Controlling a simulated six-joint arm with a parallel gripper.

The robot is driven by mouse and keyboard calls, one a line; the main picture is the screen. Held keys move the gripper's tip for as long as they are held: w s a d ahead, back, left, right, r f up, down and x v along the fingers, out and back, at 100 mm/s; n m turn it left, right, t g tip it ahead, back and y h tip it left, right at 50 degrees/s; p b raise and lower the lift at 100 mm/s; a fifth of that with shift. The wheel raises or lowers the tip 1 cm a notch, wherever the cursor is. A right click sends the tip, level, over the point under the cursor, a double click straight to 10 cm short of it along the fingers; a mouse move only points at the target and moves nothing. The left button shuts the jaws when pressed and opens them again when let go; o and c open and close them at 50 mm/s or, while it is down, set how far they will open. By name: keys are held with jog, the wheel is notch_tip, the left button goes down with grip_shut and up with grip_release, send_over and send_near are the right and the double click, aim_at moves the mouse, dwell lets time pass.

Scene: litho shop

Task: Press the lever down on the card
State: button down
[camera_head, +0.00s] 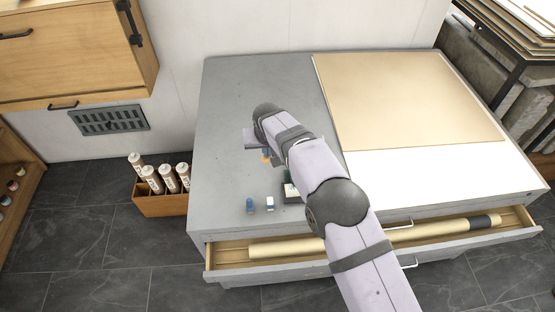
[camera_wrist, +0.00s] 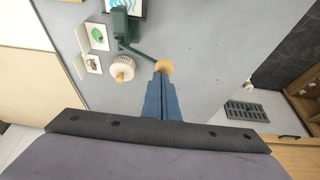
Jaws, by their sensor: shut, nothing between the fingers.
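The dark green press (camera_wrist: 121,24) stands on the grey top in the wrist view. Its thin lever reaches toward the picture's middle and ends in a round wooden knob (camera_wrist: 165,66). A card with a blue drawing (camera_wrist: 127,7) lies by the press, cut off by the top edge. My gripper (camera_wrist: 163,80) is shut and empty, its blue fingertips right at the knob; I cannot tell whether they touch. In the head view the knob (camera_head: 266,160) shows below my fingers, and the press (camera_head: 288,189) is mostly hidden behind my arm.
Two picture cards (camera_wrist: 96,37) and a white round piece with a wooden handle (camera_wrist: 121,71) lie near the press. Small blue (camera_head: 250,205) and white (camera_head: 270,204) items stand near the cabinet's front edge. An open drawer (camera_head: 230,258) juts out below. The grey top's left side is clear.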

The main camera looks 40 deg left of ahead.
aim_at(263, 158)
jog(key=shift+w+f+b, duration=0.1)
jog(key=shift+f+b, duration=0.4)
jog(key=shift+f, duration=0.35)
jog(key=shift+s+a+f+b, duration=0.4)
jog(key=shift+a+f+b, duration=0.05)
jog(key=shift+f, duration=0.05)
dwell(0.3)
jog(key=shift+s+a+f, duration=0.15)
jog(key=shift+s+f, duration=0.05)
dwell(0.4)
jog(key=shift+s+a+f+b, duration=0.1)
jog(key=shift+f+b, duration=0.15)
jog(key=shift+b, duration=0.1)
jog(key=shift+f, duration=0.25)
jog(key=shift+r, duration=0.2)
notch_tip(263, 158, up, 10)
jog(key=p, duration=0.5)
jog(key=shift+p, duration=0.4)
dwell(0.9)
